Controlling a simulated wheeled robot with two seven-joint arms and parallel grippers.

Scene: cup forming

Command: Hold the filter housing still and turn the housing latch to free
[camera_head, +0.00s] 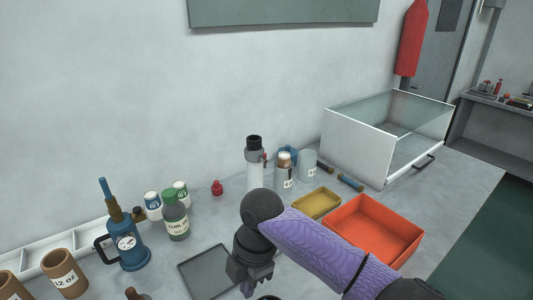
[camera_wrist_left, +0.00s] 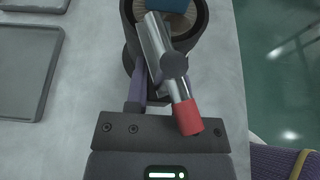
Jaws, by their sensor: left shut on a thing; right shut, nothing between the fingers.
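The filter housing shows at the top of the left wrist view as a dark round body (camera_wrist_left: 129,52) with a pale ribbed inside and a blue part at its centre. A silver lever with a red end, seemingly the housing latch (camera_wrist_left: 186,116), crosses its near side and points toward my left wrist. My left gripper (camera_wrist_left: 148,75) is shut on the near side of the housing; the lever partly hides its fingers and the exact contact. My right gripper (camera_head: 248,288) is shut and empty, pointing down near the bottom of the head view.
A grey tray (camera_head: 188,267) lies left of my right gripper. An orange bin (camera_head: 388,219) and a yellow tray (camera_head: 327,197) stand to the right.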

